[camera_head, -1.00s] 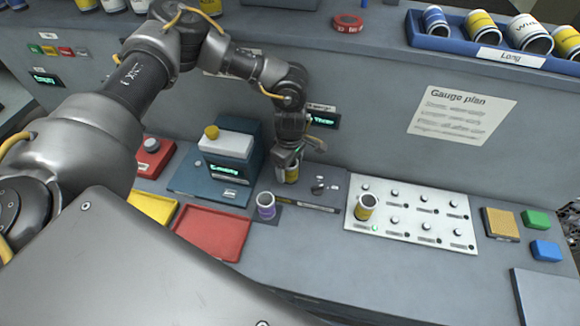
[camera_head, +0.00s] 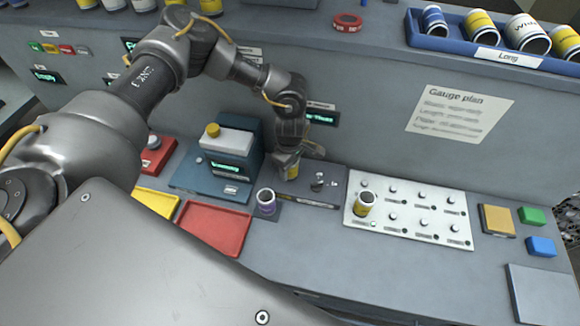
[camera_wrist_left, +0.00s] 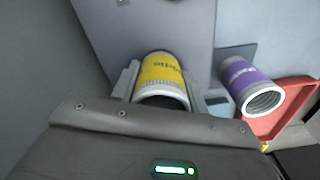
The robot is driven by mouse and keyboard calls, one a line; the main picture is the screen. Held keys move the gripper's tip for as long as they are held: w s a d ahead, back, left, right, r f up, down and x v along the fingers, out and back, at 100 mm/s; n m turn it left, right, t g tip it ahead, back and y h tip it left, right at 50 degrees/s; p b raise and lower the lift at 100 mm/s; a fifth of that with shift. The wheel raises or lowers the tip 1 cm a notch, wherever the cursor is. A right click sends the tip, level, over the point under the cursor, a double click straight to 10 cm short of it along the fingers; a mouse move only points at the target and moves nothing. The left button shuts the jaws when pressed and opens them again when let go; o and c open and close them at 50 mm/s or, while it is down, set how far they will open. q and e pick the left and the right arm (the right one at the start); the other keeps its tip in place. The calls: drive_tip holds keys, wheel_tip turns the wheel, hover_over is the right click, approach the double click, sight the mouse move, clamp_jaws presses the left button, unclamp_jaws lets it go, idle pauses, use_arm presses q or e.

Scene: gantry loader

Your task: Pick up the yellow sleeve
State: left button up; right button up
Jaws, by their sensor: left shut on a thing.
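A yellow sleeve (camera_wrist_left: 162,74) with white ends and dark lettering sits between the two fingers of my left gripper (camera_wrist_left: 165,88) in the left wrist view. The gripper is shut on it. In the head view the same sleeve (camera_head: 291,172) shows partly below my left gripper (camera_head: 291,160), beside the blue-green machine, close to the grey plate. I cannot tell whether it touches the plate. My right gripper is not in view.
A purple sleeve (camera_head: 266,202) stands close by on a dark pad; it also shows in the left wrist view (camera_wrist_left: 248,84). The machine (camera_head: 230,148) is just left. A red tray (camera_head: 215,230), a yellow tray (camera_head: 155,205) and the white peg board (camera_head: 410,232) lie around.

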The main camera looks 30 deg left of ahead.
use_arm(q)
drive_tip(key=shift+r+b, duration=0.25)
drive_tip(key=shift+b, duration=0.15)
wheel_tip(320, 180, up, 2)
drive_tip(key=shift+w+b, duration=0.15)
drive_tip(key=shift+b, duration=0.95)
drive_tip(key=s+d+r+b, duration=0.5)
drive_tip(key=s+r, duration=0.5)
drive_tip(key=s, duration=0.3)
drive_tip(key=shift+s+r, duration=0.15)
drive_tip(key=shift+r, duration=0.15)
drive_tip(key=shift+r, duration=0.15)
wheel_tip(320, 180, up, 4)
drive_tip(key=p, duration=0.3)
drive_tip(key=shift+r, duration=0.1)
